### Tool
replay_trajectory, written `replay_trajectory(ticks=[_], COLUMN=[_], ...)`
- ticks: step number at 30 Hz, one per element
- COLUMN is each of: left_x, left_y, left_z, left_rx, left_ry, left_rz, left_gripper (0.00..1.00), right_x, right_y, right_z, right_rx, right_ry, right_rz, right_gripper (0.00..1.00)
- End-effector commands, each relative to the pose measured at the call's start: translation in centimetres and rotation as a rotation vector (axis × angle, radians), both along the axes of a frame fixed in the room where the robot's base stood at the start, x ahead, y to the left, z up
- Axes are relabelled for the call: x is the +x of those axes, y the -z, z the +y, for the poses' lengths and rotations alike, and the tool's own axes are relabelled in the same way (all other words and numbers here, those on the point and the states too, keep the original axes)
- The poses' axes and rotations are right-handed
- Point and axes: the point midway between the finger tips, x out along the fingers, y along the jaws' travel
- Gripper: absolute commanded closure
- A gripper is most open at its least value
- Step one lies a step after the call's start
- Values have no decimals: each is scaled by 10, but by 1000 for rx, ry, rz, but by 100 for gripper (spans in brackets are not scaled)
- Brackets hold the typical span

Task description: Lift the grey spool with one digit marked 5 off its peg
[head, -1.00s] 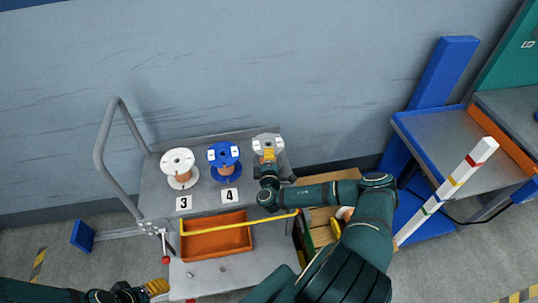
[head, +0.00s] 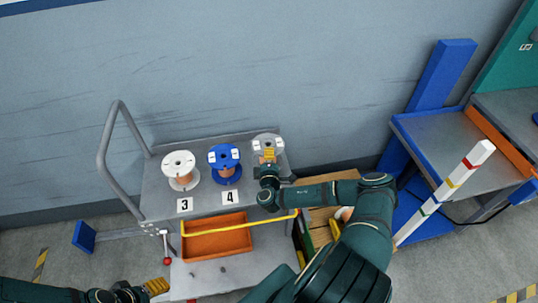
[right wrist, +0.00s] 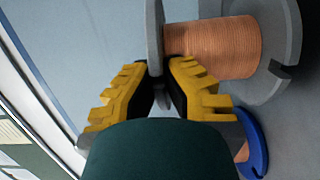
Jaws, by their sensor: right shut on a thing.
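The grey spool (head: 268,141), wound with copper wire, stands at the right end of the trolley's upper shelf. In the right wrist view the spool (right wrist: 210,48) shows two grey flanges with copper-coloured winding between them. My right gripper (head: 269,157) has its yellow fingers shut on the near flange's edge, one finger on each side of it (right wrist: 158,82). The peg is hidden inside the spool, and the number 5 cannot be read. My left gripper (head: 157,287) is low at the left, away from the spools; its opening cannot be made out.
A blue spool (head: 225,171) stands left of the grey one behind card 4 (head: 230,197). A white spool (head: 181,169) stands behind card 3 (head: 184,205). An orange bin (head: 217,241) is below. A wooden crate (head: 325,187) stands to the right.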

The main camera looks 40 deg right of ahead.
Motion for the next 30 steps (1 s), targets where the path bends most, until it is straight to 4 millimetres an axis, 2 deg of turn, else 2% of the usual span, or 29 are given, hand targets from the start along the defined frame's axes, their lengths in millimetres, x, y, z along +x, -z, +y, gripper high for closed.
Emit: replay_trajectory(ticks=[15,30], left_x=[0,0], left_y=[-10,-10], left_z=[0,0], left_rx=[0,0], left_ry=[0,0], left_rz=[0,0], left_gripper=[43,43], right_x=[0,0], right_y=[-9,-9], right_z=[0,0], right_rx=[-2,-3], right_ry=[1,1], right_rz=[-2,-3], right_gripper=[100,100])
